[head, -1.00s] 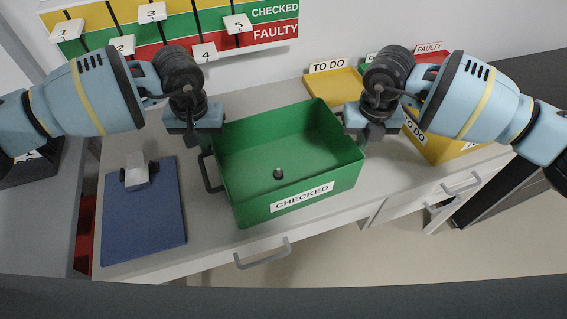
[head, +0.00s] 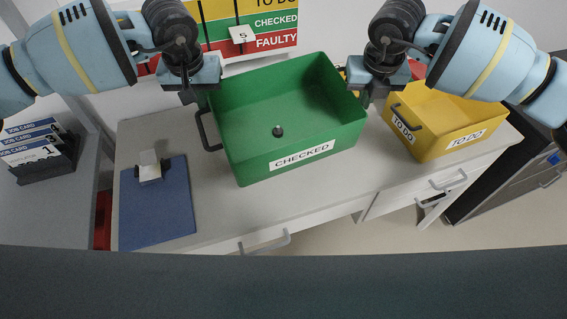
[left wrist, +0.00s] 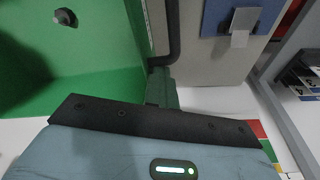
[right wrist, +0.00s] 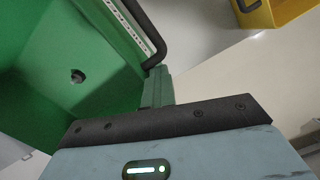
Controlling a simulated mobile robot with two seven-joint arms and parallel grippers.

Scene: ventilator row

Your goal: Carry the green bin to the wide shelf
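The green bin (head: 310,137), labelled CHECKED, is held level between my two grippers and appears raised above the grey counter. A small dark round piece (head: 278,131) lies inside it. My left gripper (head: 188,95) is shut on the black handle at the bin's left side; the handle also shows in the left wrist view (left wrist: 172,35). My right gripper (head: 373,97) is shut on the right-side handle, seen in the right wrist view (right wrist: 155,45). The fingertips are partly hidden. I cannot pick out the wide shelf in these views.
A yellow TO DO bin (head: 435,135) stands on the counter (head: 240,210) at right. A blue pad (head: 157,212) with a small grey-white object (head: 150,168) lies at left. A job card holder (head: 45,160) stands further left. A wall board (head: 275,42) is behind.

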